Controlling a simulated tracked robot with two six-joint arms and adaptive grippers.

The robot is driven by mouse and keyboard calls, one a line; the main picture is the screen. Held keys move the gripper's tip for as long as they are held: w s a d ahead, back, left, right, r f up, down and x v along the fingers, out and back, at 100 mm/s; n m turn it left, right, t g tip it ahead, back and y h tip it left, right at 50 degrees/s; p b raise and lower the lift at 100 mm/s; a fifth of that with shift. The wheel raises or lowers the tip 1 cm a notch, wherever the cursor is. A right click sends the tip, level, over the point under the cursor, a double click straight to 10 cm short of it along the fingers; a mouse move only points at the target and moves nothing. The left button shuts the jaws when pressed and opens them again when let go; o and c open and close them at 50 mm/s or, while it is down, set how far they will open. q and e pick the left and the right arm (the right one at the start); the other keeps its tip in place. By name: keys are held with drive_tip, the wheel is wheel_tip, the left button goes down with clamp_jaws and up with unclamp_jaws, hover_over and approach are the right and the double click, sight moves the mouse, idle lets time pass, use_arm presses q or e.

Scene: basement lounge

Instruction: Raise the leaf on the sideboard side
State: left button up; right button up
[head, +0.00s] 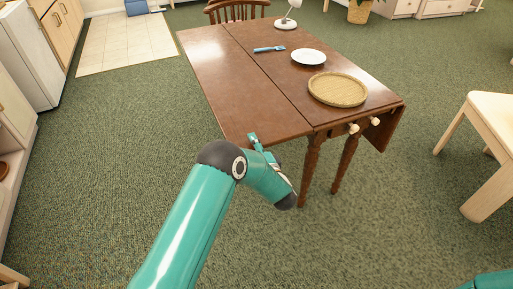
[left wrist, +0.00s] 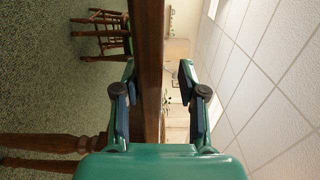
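The brown drop-leaf table (head: 270,70) stands ahead in the head view. Its left leaf (head: 225,80) is up, looking about level with the middle top. Its right leaf (head: 386,128) hangs down. My left gripper (head: 253,138) is at the near end of the left leaf. In the left wrist view, the leaf's edge (left wrist: 150,60) runs between the two open fingers of the left gripper (left wrist: 158,75), with a gap on the right finger's side. Whether the other finger touches the wood is unclear. My right gripper is out of view. I cannot tell which furniture is the sideboard.
A woven tray (head: 338,89), a white plate (head: 308,57), a blue fork (head: 269,49) and a lamp base (head: 285,24) are on the middle top. A pale stool (head: 490,130) stands right; open carpet lies left.

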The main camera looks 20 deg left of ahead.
use_arm(q)
drive_tip(key=shift+s+d+f, duration=0.1)
drive_tip(key=shift+s+d, duration=0.15)
drive_tip(key=shift+d, duration=0.1)
drive_tip(key=v, duration=1.1)
drive_tip(key=shift+s, duration=0.2)
drive_tip(key=shift+d, duration=0.1)
